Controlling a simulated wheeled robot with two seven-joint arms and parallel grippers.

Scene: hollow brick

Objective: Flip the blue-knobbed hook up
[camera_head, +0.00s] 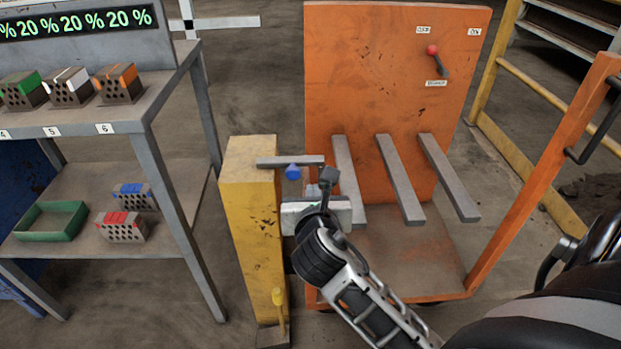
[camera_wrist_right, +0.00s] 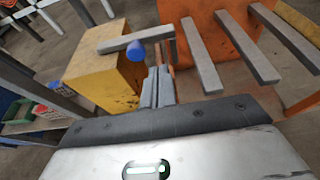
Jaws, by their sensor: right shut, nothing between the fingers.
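The hook is a flat grey bar (camera_head: 308,160) lying level across the top of a yellow post (camera_head: 250,205), its free end reaching right toward the orange rack. Its blue knob (camera_head: 292,172) hangs under the bar, just right of the post. In the right wrist view the bar (camera_wrist_right: 112,44) and knob (camera_wrist_right: 136,51) are above and left of the fingertips. My right gripper (camera_wrist_right: 158,75) is shut and empty, just below and right of the knob; I see a small gap there. In the head view my right gripper (camera_head: 309,188) is partly hidden by its own wrist. My left gripper is out of view.
An orange rack (camera_head: 380,75) with several grey prongs stands right of the post, close to my right gripper. It carries a red-knobbed lever (camera_head: 434,52). A grey shelf (camera_head: 110,115) with bricks and a green tray (camera_head: 48,222) stands left. A yellow-handled lever (camera_head: 278,298) is low on the post.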

